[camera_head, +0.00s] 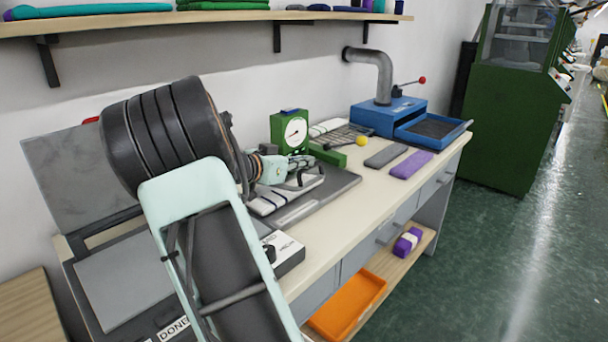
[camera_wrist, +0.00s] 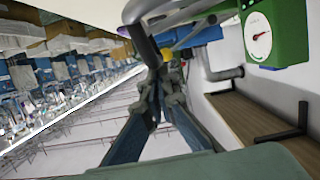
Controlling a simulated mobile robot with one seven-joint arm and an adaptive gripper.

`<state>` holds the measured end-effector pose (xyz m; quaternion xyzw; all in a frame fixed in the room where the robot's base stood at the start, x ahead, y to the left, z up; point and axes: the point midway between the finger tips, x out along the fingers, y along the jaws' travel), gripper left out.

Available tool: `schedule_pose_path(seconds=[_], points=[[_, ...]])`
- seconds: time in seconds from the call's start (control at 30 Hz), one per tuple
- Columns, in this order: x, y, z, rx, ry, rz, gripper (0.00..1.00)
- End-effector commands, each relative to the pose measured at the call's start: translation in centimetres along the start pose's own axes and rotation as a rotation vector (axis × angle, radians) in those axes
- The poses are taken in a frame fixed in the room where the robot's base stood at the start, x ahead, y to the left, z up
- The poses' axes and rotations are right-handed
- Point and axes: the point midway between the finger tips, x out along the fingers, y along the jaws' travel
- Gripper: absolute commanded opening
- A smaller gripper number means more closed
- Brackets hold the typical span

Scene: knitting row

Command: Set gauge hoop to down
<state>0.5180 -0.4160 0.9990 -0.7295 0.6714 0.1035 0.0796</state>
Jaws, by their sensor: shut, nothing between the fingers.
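The green gauge (camera_head: 292,132) with a round white dial stands on the bench behind my gripper. It also shows at the top right of the wrist view (camera_wrist: 270,35). A grey curved bar (camera_wrist: 145,42), which looks like the gauge hoop, crosses the top of the wrist view by my fingertips. In the head view my gripper (camera_head: 300,178) is low over the striped fabric beside the gauge, and the hoop is hard to separate from it. In the wrist view my gripper (camera_wrist: 161,72) has its fingertips together, empty, close to the bar. I cannot tell whether they touch.
A yellow-knobbed lever (camera_head: 361,141) is right of the gauge. Grey (camera_head: 385,156) and purple (camera_head: 410,165) pieces lie farther right, before a blue press (camera_head: 387,117). A white labelled box (camera_head: 290,252) is at the front edge. A wall shelf (camera_head: 200,17) hangs above.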

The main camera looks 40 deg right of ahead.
Motion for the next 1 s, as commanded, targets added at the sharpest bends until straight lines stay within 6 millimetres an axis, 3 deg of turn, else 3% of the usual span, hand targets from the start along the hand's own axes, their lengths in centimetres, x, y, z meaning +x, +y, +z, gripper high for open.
schedule_pose_path(seconds=[0.03, 0.33, 1.0], points=[[0.3, 0.1, 1.2, 0.017, 0.000, -0.005, 0.00], [0.7, 0.9, 2.7, 0.102, 0.000, -0.026, 0.00], [0.9, 1.6, 3.6, 0.194, 0.000, -0.052, 0.00]])
